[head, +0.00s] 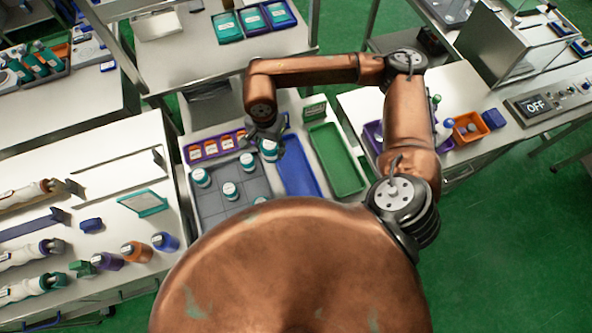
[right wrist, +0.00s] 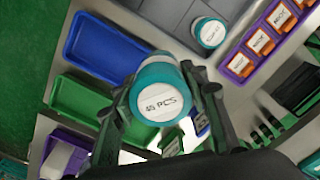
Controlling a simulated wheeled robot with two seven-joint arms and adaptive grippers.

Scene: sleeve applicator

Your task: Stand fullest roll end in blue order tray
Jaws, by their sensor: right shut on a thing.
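My right gripper (head: 266,138) is shut on a teal roll with a white end label (head: 269,150). In the right wrist view the gripper (right wrist: 160,105) has a finger on each side of this roll (right wrist: 160,92), whose label reads "45 PCS". The roll appears near the left edge of the blue tray (head: 302,168); its height is hard to tell. The blue tray (right wrist: 105,48) looks empty. Several other teal rolls, such as one at the left (head: 201,177) and one at the back (head: 247,161), stand in the grey divided tray (head: 212,206). My left gripper is not in view.
An empty green tray (head: 335,160) lies right of the blue one. A purple rack (head: 210,147) with orange labelled items stands behind the grey tray. A small green sign (head: 314,110) stands at the back. My own body hides the front of the table.

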